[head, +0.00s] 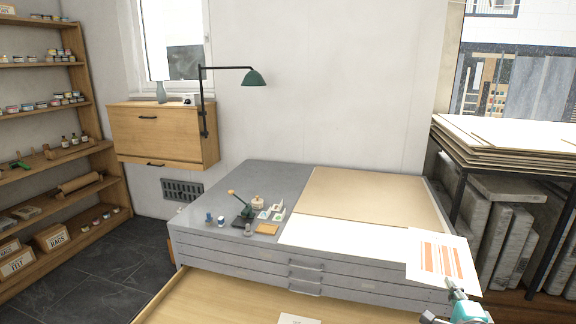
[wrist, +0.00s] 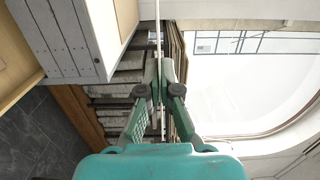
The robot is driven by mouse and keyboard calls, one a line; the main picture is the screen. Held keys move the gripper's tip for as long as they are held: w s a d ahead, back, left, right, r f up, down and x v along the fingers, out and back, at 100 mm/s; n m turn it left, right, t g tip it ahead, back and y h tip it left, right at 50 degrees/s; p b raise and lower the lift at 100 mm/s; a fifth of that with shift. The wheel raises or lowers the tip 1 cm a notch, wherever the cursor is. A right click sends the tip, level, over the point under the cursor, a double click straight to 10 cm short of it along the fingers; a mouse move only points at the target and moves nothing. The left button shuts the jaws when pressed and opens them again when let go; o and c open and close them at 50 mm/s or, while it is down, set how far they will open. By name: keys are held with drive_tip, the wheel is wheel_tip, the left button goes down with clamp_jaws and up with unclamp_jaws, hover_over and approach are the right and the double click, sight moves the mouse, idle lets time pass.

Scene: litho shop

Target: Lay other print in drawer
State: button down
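A white print with orange stripes (head: 441,259) hangs in the air over the right front of the grey flat-file cabinet. My teal gripper (head: 456,288) is shut on the print's lower edge. In the wrist view my gripper (wrist: 158,92) has its fingers close together, and the print (wrist: 158,35) shows edge-on as a thin pale line between them. The wooden drawer (head: 225,300) is pulled out at the cabinet's front, left of my gripper. A white sheet or label (head: 299,319) is in it, cut off by the frame's bottom edge.
The grey cabinet top (head: 248,177) carries a tan board (head: 370,200), white paper (head: 335,238) and several small tools. A rack with stacked boards (head: 510,135) and stone slabs (head: 513,189) stands close on the right. Most of the visible drawer floor is bare.

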drive_tip(key=s+a+f, duration=0.2)
drive_tip(key=a+f, duration=0.3)
drive_tip(key=f, duration=0.3)
drive_tip(key=s+a+f+y, duration=0.1)
drive_tip(key=a+f, duration=0.3)
drive_tip(key=f, duration=0.4)
drive_tip(key=s+a+f, duration=0.2)
drive_tip(key=a+f, duration=0.3)
drive_tip(key=f, duration=0.3)
drive_tip(key=s+a+f+n+y, duration=0.2)
drive_tip(key=s+a+f, duration=0.7)
drive_tip(key=f, duration=0.2)
drive_tip(key=shift+s+f+y, duration=0.4)
